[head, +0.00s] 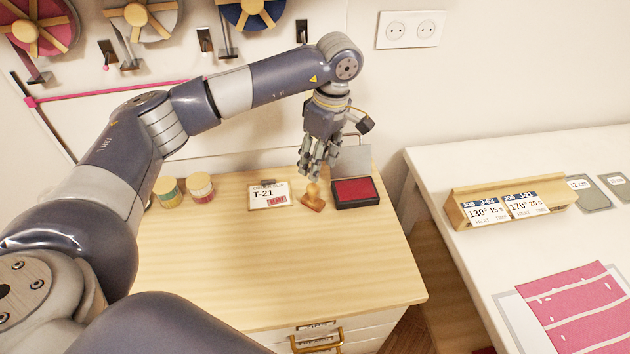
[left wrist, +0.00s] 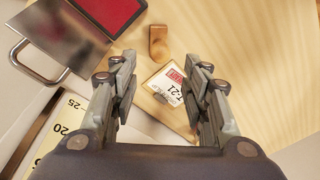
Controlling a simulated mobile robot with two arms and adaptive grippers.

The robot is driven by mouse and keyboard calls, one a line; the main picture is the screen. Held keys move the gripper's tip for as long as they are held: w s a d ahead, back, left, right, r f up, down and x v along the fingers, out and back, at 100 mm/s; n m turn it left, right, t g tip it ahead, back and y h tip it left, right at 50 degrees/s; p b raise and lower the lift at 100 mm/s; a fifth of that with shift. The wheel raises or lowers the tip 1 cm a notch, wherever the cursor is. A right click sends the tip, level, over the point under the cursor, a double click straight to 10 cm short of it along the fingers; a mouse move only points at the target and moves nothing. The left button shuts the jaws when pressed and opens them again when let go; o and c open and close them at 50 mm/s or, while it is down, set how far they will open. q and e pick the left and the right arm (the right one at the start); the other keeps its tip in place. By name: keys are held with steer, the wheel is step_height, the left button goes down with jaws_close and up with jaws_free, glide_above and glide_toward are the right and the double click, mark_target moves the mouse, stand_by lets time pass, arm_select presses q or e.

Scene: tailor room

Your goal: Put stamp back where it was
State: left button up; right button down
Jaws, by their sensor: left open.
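The wooden stamp (head: 313,197) stands upright on the wooden cabinet top, between the T-21 card and the ink pad. It also shows in the left wrist view (left wrist: 158,42), ahead of the fingertips. The ink pad (head: 356,191) has a red surface, a black rim and an open metal lid; it also shows in the left wrist view (left wrist: 110,12). The T-21 card (head: 269,195) bears a red stamped mark. My left gripper (head: 317,172) is above the stamp, its fingers open and apart, with nothing between them. My right gripper is not in view.
Two thread spools (head: 184,189) stand left of the card. The front of the cabinet top (head: 270,270) is clear. A white table (head: 430,165) at the right holds a wooden card holder (head: 508,201) and pink fabric (head: 575,310). Wheels hang on the wall.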

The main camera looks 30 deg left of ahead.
arm_select(q)
steer(key=r, duration=0.2)
steer(key=shift+d+r, duration=0.2)
steer(key=shift+r, duration=0.1)
